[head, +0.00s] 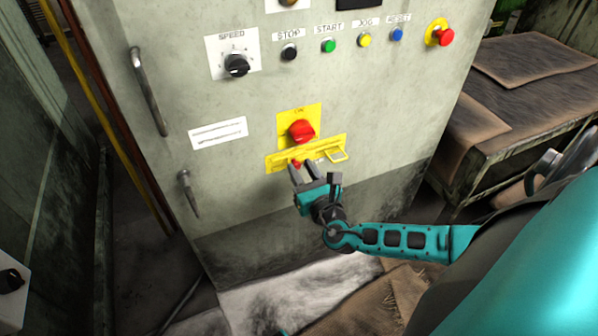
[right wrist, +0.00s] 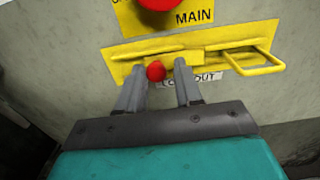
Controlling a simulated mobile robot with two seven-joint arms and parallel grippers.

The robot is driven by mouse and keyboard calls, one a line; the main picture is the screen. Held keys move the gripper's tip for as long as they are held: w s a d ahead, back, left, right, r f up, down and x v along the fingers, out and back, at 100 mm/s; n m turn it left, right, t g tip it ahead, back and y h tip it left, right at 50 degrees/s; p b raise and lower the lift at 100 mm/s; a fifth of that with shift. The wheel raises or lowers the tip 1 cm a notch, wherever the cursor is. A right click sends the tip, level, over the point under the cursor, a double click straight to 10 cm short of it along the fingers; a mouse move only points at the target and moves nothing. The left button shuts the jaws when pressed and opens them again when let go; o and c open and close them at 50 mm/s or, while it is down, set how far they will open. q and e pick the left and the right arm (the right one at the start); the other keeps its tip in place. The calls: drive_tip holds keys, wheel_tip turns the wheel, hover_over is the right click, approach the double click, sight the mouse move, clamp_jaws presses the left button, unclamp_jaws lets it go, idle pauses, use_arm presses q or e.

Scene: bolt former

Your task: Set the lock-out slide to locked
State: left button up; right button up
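The lock-out slide is a yellow bar (right wrist: 177,60) with a small red knob (right wrist: 155,71), set in a yellow plate (head: 277,162) on the cabinet front. A yellow loop (right wrist: 255,62) sticks out at the plate's right end and also shows in the head view (head: 338,155). My right gripper (head: 302,167) is at the plate from below. In the right wrist view its fingers (right wrist: 158,74) are apart, with the red knob between them, nearer the left finger. The knob's contact with the fingers cannot be made out. A white label (right wrist: 200,79) reading "OUT" is partly hidden. My left gripper is not in view.
A red main switch (head: 301,130) on a yellow plate sits just above the slide. Higher up are a speed dial (head: 237,65), coloured buttons and a red emergency stop (head: 446,37). Door handles (head: 148,90) are at left.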

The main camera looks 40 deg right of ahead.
drive_tip(key=shift+o, duration=1.4)
drive_tip(key=shift+d, duration=0.1)
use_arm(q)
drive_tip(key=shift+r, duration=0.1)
use_arm(e)
drive_tip(key=shift+s+a, duration=0.2)
drive_tip(key=shift+s, duration=0.15)
use_arm(q)
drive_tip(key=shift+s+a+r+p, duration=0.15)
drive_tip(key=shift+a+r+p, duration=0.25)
drive_tip(key=shift+p, duration=0.8)
use_arm(e)
drive_tip(key=v, duration=1.2)
drive_tip(key=shift+s, duration=0.1)
